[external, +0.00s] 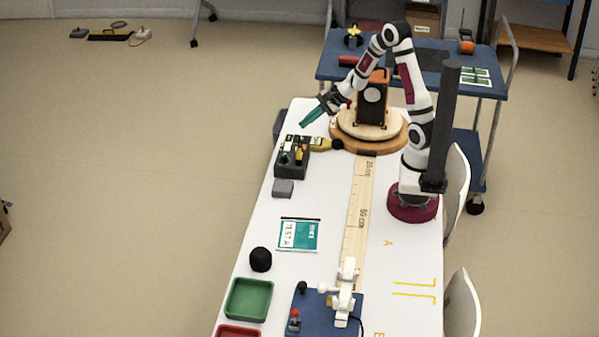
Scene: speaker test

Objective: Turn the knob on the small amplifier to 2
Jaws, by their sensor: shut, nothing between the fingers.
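My gripper (312,116), with long teal fingers, is at the far end of the white table. Its fingers are shut with nothing held and point down and left. It is left of a box with orange sides and a dark front with a pale disc (373,95), which stands upright on a round wooden turntable (398,136). A dark grey box with small yellow and black parts (291,160) is below the gripper in the picture. I cannot tell which thing is the small amplifier. Its knob and any numbers are not readable.
A wooden ruler (358,205) runs along the white table. A teal-and-white card (299,235), a black ball (260,260), a green tray (248,299) and a blue board (313,301) with a white mechanism are nearer. A blue cart (415,85) stands behind.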

